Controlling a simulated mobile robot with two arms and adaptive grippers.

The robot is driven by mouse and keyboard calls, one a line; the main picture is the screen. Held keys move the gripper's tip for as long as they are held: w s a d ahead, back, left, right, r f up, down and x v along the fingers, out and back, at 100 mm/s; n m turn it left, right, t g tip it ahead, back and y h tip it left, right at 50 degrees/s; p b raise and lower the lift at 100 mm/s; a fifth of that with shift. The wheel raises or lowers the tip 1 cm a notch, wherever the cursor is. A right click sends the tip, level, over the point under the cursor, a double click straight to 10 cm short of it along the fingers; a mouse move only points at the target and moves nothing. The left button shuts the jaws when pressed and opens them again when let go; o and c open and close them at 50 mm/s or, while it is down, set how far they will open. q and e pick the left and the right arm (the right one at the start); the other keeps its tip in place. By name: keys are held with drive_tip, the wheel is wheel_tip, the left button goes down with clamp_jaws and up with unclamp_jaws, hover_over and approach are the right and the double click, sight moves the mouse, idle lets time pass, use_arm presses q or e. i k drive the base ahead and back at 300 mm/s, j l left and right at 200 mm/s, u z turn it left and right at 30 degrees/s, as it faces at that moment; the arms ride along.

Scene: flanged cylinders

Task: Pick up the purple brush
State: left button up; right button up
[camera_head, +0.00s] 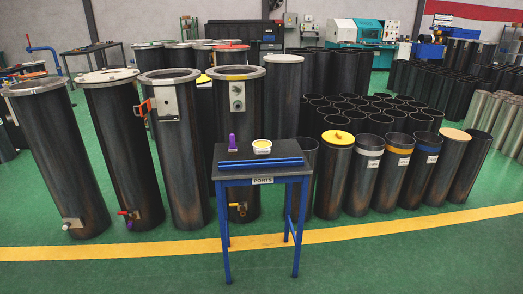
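A small purple object (232,141), which looks like the purple brush, stands upright on the left part of a small dark-topped table (232,155). It is too small to make out its bristles or handle clearly. The table has blue legs and a "PORTS" label on its front. Neither of my grippers shows in this view.
A cream-and-yellow tub (262,147) stands right of the purple object. Blue bars (260,162) run along the table's front. Tall dark flanged cylinders (180,150) crowd behind and left; shorter ones (362,175) stand right. Green floor (400,255) in front is clear, crossed by a yellow line.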

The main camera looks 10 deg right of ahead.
sight(233, 149)
drive_tip(key=i+z, duration=0.15)
drive_tip(key=i, duration=0.35)
drive_tip(key=i+j+z, duration=0.1)
drive_tip(key=i, duration=0.35)
drive_tip(key=j, duration=0.1)
